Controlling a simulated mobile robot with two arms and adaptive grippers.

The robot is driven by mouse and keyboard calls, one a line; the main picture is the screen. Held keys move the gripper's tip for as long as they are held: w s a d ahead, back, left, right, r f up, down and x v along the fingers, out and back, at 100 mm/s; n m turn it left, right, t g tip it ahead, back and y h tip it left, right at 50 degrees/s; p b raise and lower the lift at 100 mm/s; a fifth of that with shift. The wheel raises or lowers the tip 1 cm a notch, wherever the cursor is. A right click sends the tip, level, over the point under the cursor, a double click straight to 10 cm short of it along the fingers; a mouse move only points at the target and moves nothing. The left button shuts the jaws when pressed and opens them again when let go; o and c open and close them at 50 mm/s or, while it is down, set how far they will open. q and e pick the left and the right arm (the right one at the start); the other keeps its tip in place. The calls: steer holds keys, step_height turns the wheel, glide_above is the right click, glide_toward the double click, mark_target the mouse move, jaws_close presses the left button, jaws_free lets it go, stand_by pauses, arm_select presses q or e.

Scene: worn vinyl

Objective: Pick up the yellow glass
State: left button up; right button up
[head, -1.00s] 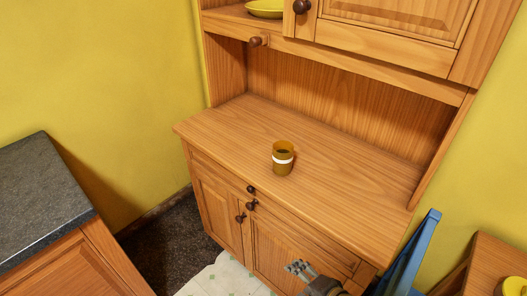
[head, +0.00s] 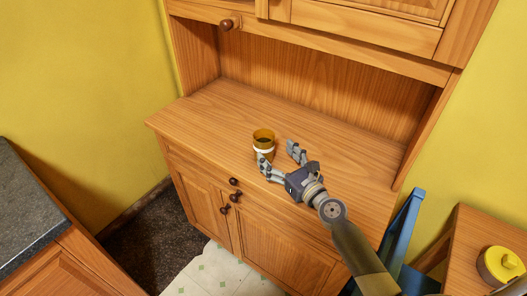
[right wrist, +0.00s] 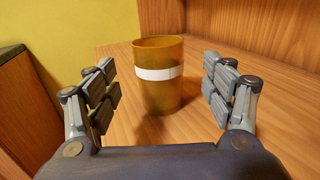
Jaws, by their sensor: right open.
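The yellow glass (head: 264,138), amber with a white band, stands upright on the wooden hutch counter (head: 225,105). In the right wrist view the glass (right wrist: 158,90) stands ahead of the palm, between the two spread fingers, with a gap on each side. My right gripper (head: 277,160) is open and empty, reaching over the counter from the lower right. In the head view one finger overlaps the lower part of the glass; the other is to its right. The fingers also show in the right wrist view (right wrist: 162,90). My left gripper is not in view.
The hutch's back panel and upper cabinet (head: 370,28) rise behind the counter. A dark-topped counter (head: 25,205) is at the left. A blue folded object (head: 400,235) and a small wooden table (head: 465,240) with a yellow container (head: 500,265) are at the right.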

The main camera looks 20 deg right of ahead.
mark_target(269, 147)
steer(key=shift+x, duration=3.6)
steer(key=shift+s+a, duration=0.1)
steer(key=c, duration=1.5)
